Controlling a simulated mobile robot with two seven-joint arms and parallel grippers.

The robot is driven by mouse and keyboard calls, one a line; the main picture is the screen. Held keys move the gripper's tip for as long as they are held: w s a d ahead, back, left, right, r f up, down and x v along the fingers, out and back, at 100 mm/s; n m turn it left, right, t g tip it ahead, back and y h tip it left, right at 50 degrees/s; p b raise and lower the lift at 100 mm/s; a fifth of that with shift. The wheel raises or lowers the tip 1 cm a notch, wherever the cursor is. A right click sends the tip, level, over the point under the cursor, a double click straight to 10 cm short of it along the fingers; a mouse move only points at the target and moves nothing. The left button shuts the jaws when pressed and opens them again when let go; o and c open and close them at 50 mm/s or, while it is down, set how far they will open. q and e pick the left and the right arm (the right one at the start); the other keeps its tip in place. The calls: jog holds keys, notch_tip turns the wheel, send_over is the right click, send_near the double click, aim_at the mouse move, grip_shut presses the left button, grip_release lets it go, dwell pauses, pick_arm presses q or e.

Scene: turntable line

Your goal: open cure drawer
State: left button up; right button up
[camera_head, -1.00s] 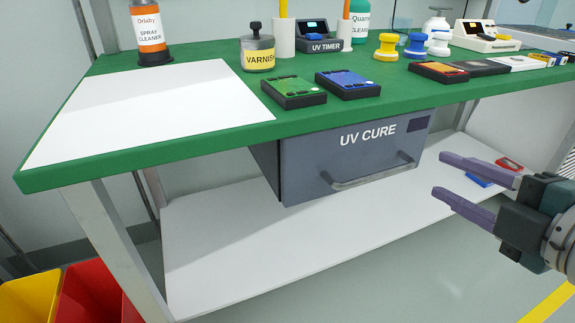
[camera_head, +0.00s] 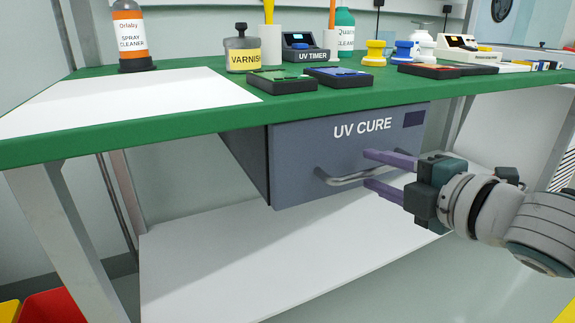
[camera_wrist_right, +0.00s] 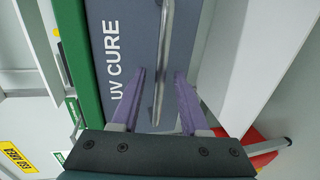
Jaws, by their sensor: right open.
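The grey cure drawer (camera_head: 300,150), labelled "UV CURE", hangs under the green bench top and looks shut. Its metal bar handle (camera_head: 345,179) runs across the lower front. My right gripper (camera_head: 367,169) is open, one purple finger above the handle's right part and one below. In the right wrist view the handle (camera_wrist_right: 162,70) runs between the two open fingers (camera_wrist_right: 160,80). I cannot tell whether either finger touches it. My left gripper is not in view.
The green bench top (camera_head: 180,124) lies just above the drawer. It carries a varnish jar (camera_head: 242,52), a spray cleaner (camera_head: 129,35), a UV timer (camera_head: 305,47) and circuit boards. A white lower shelf (camera_head: 230,250) is below. A red bin (camera_head: 55,306) stands at lower left.

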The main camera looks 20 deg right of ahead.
jog(key=shift+w, duration=0.4)
jog(key=shift+c, duration=0.2)
grip_shut()
dwell(1.0)
